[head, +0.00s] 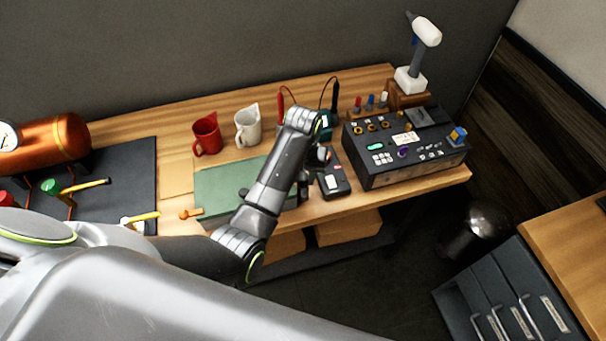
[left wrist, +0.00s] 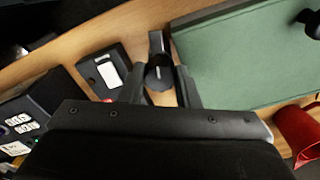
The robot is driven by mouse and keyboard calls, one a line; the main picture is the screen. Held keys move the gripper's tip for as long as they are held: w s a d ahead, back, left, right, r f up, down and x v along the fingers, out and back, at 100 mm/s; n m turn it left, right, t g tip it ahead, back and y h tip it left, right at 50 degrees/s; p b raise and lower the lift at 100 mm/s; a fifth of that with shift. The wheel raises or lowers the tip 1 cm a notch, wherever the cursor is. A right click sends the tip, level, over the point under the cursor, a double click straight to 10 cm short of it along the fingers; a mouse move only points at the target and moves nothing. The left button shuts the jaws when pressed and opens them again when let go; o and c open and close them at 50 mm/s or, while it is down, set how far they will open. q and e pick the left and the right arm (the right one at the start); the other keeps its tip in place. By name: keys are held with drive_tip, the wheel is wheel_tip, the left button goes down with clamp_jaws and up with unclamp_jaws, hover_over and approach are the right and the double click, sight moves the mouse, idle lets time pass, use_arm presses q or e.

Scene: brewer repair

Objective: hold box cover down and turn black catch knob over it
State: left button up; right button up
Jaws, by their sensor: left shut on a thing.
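The small dark box (head: 333,182) stands on the bench near its front edge. It has a white label on top and also shows in the left wrist view (left wrist: 100,72). The black catch knob (left wrist: 158,72), round with a pale line, sits beside the box, on the side toward the green mat. A dark bar stands out from it toward the top of the wrist picture; I cannot tell whether any part lies over the cover. My left gripper (left wrist: 160,88) is shut on the knob. In the head view my arm hides the knob. My right gripper is not in view.
The green mat (head: 213,182) lies left of the box, with a dark object on it. The control panel box (head: 405,165) stands close on the right. The red mug (head: 206,135) and white mug (head: 248,128) stand behind the mat.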

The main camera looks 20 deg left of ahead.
use_arm(q)
drive_tip(key=shift+n, duration=1)
drive_tip(key=o, duration=1)
